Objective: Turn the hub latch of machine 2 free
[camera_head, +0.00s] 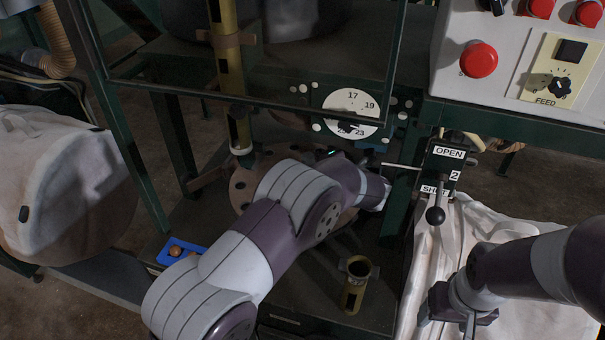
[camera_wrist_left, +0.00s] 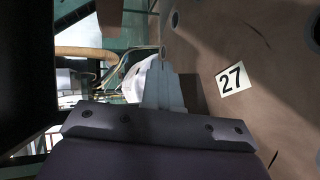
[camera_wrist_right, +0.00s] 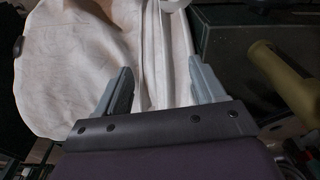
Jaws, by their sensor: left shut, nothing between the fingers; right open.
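The brown disc (camera_head: 243,190) with a ring of holes sits low on the machine, largely covered by my left arm in the head view. I cannot make out a hub latch; the disc's centre is hidden. A "2" plate marked OPEN and SHUT (camera_head: 447,153) carries a black-knobbed lever (camera_head: 436,213). My right gripper (camera_wrist_right: 163,88) is open and empty, over pale bag fabric (camera_wrist_right: 75,65).
A white dial (camera_head: 351,104) is behind the disc. A control box (camera_head: 450,25) with red buttons is at upper right. Green frame posts and a pale bag (camera_head: 60,185) flank the left.

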